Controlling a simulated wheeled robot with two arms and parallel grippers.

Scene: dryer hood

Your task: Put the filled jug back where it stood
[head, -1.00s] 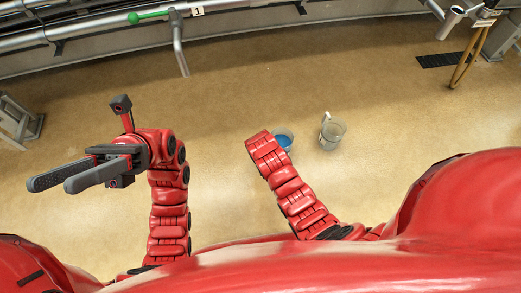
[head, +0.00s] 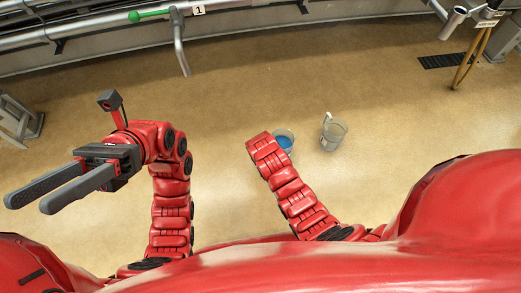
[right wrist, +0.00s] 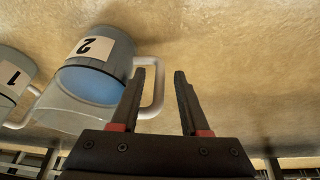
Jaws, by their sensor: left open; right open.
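A clear jug with blue liquid (head: 285,140) stands on the floor, partly hidden by my right arm in the head view. In the right wrist view this jug (right wrist: 98,60) bears an upside-down label 2 and has a white handle. My right gripper (right wrist: 161,72) is open beside it. One finger overlaps the handle in the picture; I cannot tell whether it touches. The right gripper is hidden in the head view. A second jug (head: 333,134), labelled 1 in the right wrist view (right wrist: 12,80), stands close by. My left gripper (head: 25,203) is open and empty, far left.
A pipe rail with a green lever (head: 148,15) and a downward pipe (head: 179,45) run along the back. Open floor surrounds the jugs.

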